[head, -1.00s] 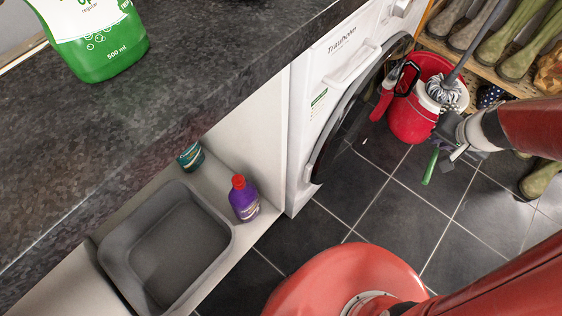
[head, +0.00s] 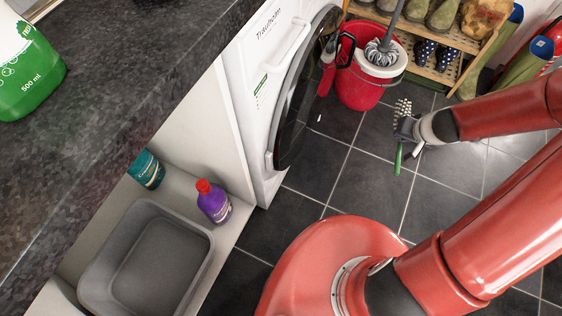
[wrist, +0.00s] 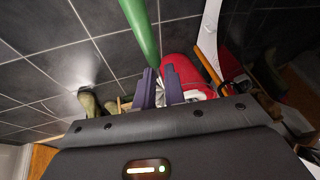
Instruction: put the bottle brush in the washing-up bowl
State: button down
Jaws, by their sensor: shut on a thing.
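The bottle brush (head: 398,158) has a green handle and pale bristles. My gripper (head: 404,129) is shut on it and holds it above the tiled floor, bristles up and handle hanging down in the head view. In the wrist view the green handle (wrist: 141,32) extends beyond the purple-grey fingers (wrist: 159,88); the fingers partly hide the bristle end. The washing-up bowl (head: 205,262) is a grey rectangular basin on a low white shelf at lower left in the head view. It looks empty and is well apart from my gripper.
A purple bottle with a red cap (head: 213,202) and a teal container (head: 146,169) stand beside the bowl. The dark worktop (head: 130,75) overhangs the shelf. The washing machine (head: 262,85), red bucket with mop (head: 360,88) and boot rack (head: 440,70) stand beyond. Floor between is clear.

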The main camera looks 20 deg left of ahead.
aim_at(170, 275)
jog(key=l+u, duration=0.7)
jog(key=u, duration=0.15)
jog(key=l+u, duration=0.45)
jog(key=k+l+u, duration=0.15)
jog(key=u, duration=0.3)
jog(key=i+u, duration=0.1)
jog(key=u, duration=0.35)
jog(key=i+l+u, duration=0.1)
jog(key=u, duration=0.35)
jog(key=i+l+u, duration=0.1)
jog(key=u, duration=0.35)
jog(key=i+l, duration=0.15)
jog(key=i, duration=0.35)
jog(key=i+l, duration=0.1)
jog(key=i, duration=0.4)
